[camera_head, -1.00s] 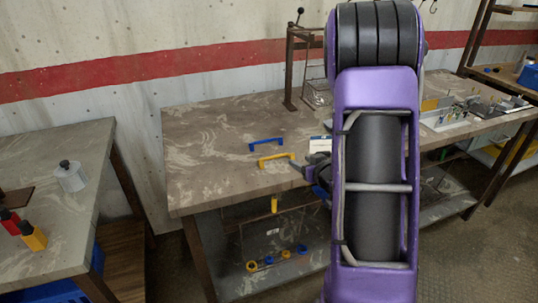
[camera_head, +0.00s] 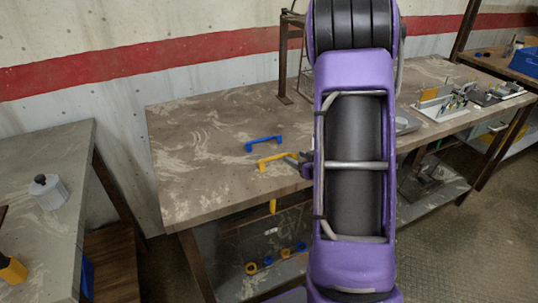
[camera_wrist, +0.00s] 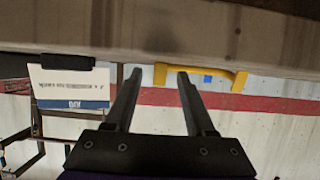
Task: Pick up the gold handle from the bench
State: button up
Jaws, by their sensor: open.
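My gripper (camera_head: 291,159) is at the handle's right end in the head view, partly hidden by my arm. In the wrist view my gripper (camera_wrist: 160,73) has its two dark fingers apart. One end of the gold handle (camera_wrist: 220,76) shows between the fingertips, and the rest extends right past the right finger. I cannot tell whether a finger touches it.
A blue handle (camera_head: 264,144) lies just behind the gold one. A white card (camera_wrist: 72,88) stands left of the fingers in the wrist view. A metal post (camera_head: 284,60) and a tray of parts (camera_head: 440,106) are farther back and right. The bench's left part is clear.

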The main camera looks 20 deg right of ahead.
jog(key=shift+w+f, duration=0.1)
jog(key=shift+w, duration=0.15)
jog(key=shift+c, duration=0.3)
grip_shut()
